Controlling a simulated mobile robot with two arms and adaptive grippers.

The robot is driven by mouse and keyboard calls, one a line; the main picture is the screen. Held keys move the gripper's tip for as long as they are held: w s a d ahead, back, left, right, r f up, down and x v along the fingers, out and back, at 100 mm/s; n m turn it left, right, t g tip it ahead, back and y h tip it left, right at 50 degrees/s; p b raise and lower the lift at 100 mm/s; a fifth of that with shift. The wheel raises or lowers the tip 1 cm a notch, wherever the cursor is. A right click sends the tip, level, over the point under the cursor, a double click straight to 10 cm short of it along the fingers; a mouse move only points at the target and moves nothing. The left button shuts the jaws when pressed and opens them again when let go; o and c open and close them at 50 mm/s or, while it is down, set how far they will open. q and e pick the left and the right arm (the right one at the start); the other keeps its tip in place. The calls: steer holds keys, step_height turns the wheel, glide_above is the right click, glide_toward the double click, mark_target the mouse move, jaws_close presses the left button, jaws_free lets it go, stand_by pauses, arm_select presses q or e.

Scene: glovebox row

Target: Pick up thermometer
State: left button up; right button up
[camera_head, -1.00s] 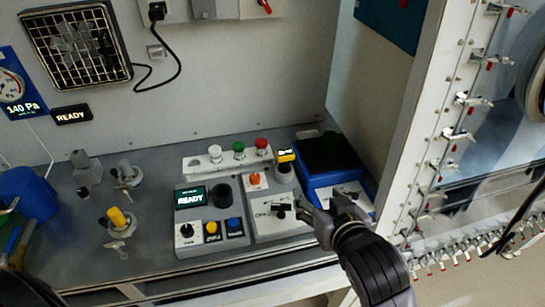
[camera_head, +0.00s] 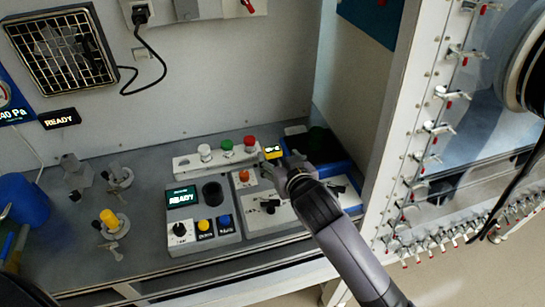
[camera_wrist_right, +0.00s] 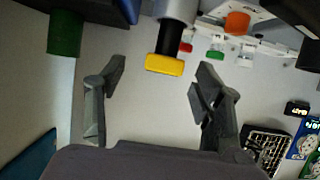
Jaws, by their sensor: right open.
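The thermometer (camera_head: 273,151) has a yellow head with a small lit display, which shows beside my right gripper in the head view. In the right wrist view the yellow head (camera_wrist_right: 164,65) sits on a dark stem that meets a grey cylinder. My right gripper (camera_head: 291,162) is just right of the thermometer in the head view and hides its lower part. In the right wrist view the gripper (camera_wrist_right: 158,82) is open and empty, with the yellow head ahead, between the lines of its two fingers. It appears not to touch it. My left gripper is not clearly seen.
A control box with a READY screen (camera_head: 182,197) is to the left, and a blue device (camera_head: 347,170) to the right. Clamps and a blue cup (camera_head: 25,200) are farther left.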

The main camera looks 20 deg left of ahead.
mark_target(274, 154)
steer(key=shift+a+p+x, duration=0.15)
steer(key=shift+p+x, duration=0.2)
steer(key=shift+x, duration=0.95)
steer(key=shift+a+p+x, duration=0.15)
steer(key=shift+p+x, duration=0.2)
steer(key=shift+x, duration=0.95)
steer(key=shift+s+r, duration=0.1)
steer(key=shift+s, duration=0.05)
steer(key=shift+c, duration=0.6)
steer(key=c, duration=1.2)
steer(key=shift+o, duration=0.2)
